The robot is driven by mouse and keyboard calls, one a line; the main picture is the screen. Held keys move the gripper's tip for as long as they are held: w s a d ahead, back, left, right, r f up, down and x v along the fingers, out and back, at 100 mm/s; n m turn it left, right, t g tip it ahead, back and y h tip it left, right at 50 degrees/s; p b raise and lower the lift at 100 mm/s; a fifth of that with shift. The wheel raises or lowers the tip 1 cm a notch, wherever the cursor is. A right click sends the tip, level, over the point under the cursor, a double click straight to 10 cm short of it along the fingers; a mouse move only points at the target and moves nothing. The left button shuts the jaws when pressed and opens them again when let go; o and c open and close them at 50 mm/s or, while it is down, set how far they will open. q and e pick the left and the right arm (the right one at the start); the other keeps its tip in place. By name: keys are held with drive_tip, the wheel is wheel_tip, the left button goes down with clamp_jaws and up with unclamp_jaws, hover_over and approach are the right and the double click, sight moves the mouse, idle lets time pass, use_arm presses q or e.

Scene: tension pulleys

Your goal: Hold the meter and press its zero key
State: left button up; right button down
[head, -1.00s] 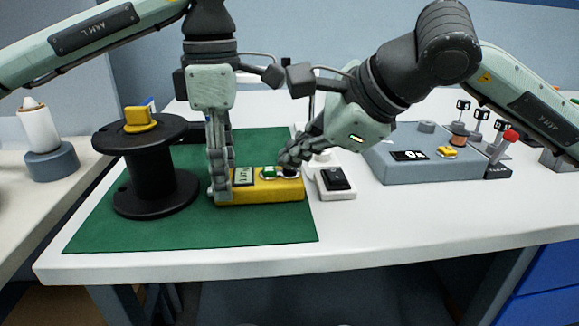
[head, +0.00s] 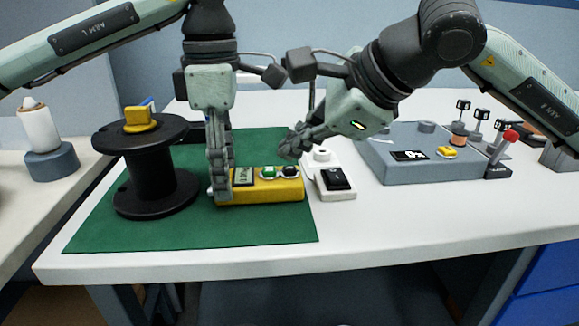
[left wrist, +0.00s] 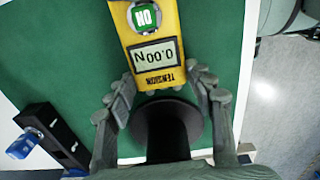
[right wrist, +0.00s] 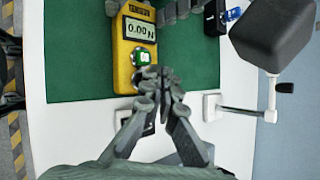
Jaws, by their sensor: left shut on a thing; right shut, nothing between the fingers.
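The yellow meter (head: 260,197) lies on the green mat (head: 200,232). Its display (left wrist: 155,56) reads 0.00 N, and the right wrist view shows the same on the meter (right wrist: 122,75). A green ON key (head: 268,173) and a dark key (head: 290,171) sit on its right half; in the right wrist view the dark key is mostly hidden by my fingers. My left gripper (head: 219,188) is shut on the meter's display end, a finger on each side. My right gripper (head: 290,152) is shut and empty, raised just above the key end, apart from the keys.
A black spool (head: 155,170) with a yellow piece (head: 140,118) on top stands left of the meter. A small black-topped device (head: 336,180) is close on the right. A grey pulley fixture (head: 385,165) with a red-knobbed lever (head: 510,136) is further right. The front table strip is clear.

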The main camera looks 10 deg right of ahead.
sight(294, 170)
drive_tip(key=shift+r, duration=2.55)
use_arm(q)
drive_tip(key=o, duration=1.5)
drive_tip(key=shift+o, duration=0.2)
